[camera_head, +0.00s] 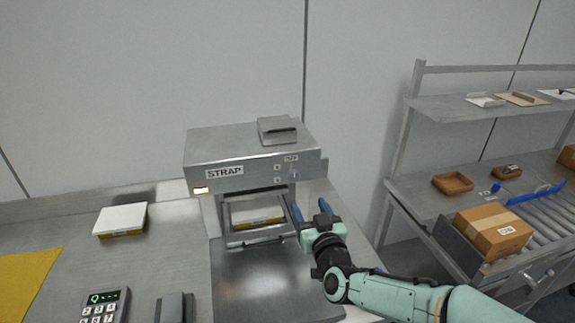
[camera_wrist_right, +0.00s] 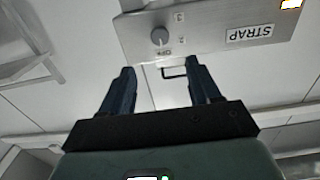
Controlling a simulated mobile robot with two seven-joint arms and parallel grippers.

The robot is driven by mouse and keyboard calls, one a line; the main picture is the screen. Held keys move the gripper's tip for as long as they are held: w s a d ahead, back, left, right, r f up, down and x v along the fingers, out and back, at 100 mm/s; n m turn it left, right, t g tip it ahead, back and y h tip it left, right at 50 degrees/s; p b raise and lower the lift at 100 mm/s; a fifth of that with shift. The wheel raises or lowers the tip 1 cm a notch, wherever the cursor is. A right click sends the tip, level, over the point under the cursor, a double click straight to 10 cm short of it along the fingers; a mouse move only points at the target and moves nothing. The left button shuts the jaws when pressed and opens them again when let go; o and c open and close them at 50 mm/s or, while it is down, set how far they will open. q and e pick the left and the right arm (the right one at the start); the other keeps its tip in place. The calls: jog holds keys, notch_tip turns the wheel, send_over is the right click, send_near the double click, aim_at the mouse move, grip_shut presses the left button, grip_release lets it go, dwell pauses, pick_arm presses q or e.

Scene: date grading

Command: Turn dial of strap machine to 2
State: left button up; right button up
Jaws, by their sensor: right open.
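The strap machine (camera_head: 222,152) is a grey metal box on the counter with a STRAP label on its front. It also shows in the right wrist view (camera_wrist_right: 215,30), upside down. Its dial (camera_wrist_right: 160,36) is a small grey round knob with marks around it, one reading OFF; the pointer's setting is too small to read. In the head view the dial area (camera_head: 291,170) is tiny. My right gripper (camera_head: 310,206) is open and empty, in front of the machine and below the dial. In the wrist view its blue fingers (camera_wrist_right: 160,78) stand apart, short of the dial. My left gripper is not in view.
A white box (camera_head: 121,219) and a keypad device (camera_head: 103,306) are on the left counter. A yellow mat (camera_head: 25,285) lies at far left. A rack at right holds a cardboard box (camera_head: 492,232) and a small brown tray (camera_head: 452,183). A package (camera_head: 256,214) sits inside the machine's opening.

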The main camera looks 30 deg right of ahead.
aim_at(294, 177)
jog(key=p+x, duration=0.1)
jog(key=x, duration=0.3)
jog(key=p+x, duration=0.1)
jog(key=x, duration=0.3)
jog(key=p+x, duration=0.1)
jog(key=x, duration=0.3)
jog(key=shift+r, duration=0.3)
jog(key=shift+w+d+f, duration=0.1)
jog(key=shift+w, duration=0.55)
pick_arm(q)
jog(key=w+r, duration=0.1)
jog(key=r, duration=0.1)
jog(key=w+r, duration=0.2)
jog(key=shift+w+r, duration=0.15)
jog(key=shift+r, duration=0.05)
pick_arm(e)
jog(key=shift+s, duration=0.1)
jog(key=c, duration=1)
